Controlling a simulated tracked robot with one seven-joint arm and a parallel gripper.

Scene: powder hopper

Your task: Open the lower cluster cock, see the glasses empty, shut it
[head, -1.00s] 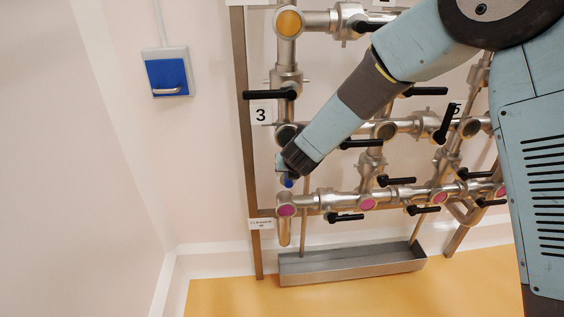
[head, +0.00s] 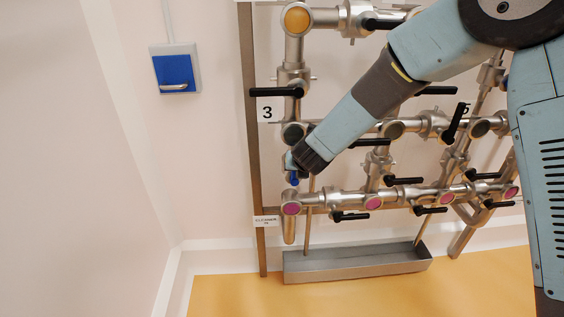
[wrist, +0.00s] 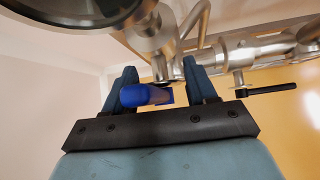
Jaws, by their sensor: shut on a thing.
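My gripper (head: 295,164) is at the left upright pipe of the valve rack, just above the lower pipe row. In the wrist view my gripper (wrist: 162,82) has its two fingers around a blue cock handle (wrist: 143,95); the handle's tip also shows in the head view (head: 293,181). The cock body is mostly hidden behind my gripper. A pink round glass (head: 291,208) is right below, and more pink glasses (head: 373,203) sit along the lower row. Dark glasses (head: 392,129) are in the row above. An orange glass (head: 297,19) is at top left.
Black-handled cocks (head: 349,216) stick out along the rack, one close by in the wrist view (wrist: 268,89). A metal trough (head: 355,262) lies below the pipes. A blue box (head: 176,73) hangs on the left wall. The space left of the rack is free.

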